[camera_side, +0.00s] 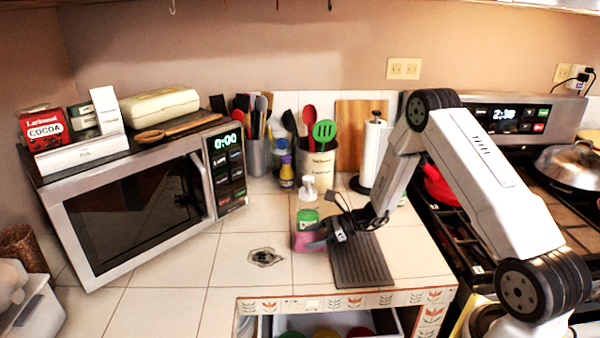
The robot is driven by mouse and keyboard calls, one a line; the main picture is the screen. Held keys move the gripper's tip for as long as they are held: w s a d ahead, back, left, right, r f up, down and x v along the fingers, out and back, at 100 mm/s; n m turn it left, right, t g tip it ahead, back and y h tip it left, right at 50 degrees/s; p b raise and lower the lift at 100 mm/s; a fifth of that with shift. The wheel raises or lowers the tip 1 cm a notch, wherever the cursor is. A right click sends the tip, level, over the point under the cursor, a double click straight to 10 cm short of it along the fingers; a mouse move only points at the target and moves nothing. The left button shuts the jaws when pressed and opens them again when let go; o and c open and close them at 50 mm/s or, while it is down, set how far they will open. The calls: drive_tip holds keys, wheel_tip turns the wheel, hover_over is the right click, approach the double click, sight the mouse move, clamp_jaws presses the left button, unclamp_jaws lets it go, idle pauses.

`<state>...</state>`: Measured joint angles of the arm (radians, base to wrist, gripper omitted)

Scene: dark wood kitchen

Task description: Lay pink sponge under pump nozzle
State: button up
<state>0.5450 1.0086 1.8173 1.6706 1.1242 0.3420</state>
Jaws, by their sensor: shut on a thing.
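The pump bottle (308,217) stands on the tiled counter, with a white pump head (309,184) on top and a green label low on its front. The pink sponge (303,242) is just in front of the bottle's base, low at the counter. My gripper (321,236) reaches in from the right and is shut on the sponge, hiding part of it. I cannot tell whether the sponge touches the counter or the bottle.
A dark ribbed mat (360,262) lies right of the sponge, under my gripper's arm. A small dark-patterned item (265,257) lies to the left. The microwave (140,200) fills the left; utensil holders (318,168) stand behind. An open drawer (335,323) is below the front edge.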

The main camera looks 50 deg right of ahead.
drive_tip(key=shift+f, duration=0.15)
drive_tip(key=o, duration=1)
drive_tip(key=shift+s+d+r, duration=0.1)
drive_tip(key=shift+d+r, duration=0.05)
drive_tip(key=shift+r, duration=0.1)
drive_tip(key=v, duration=1.1)
drive_tip(key=shift+s+d+r, duration=0.15)
drive_tip(key=shift+s, duration=0.05)
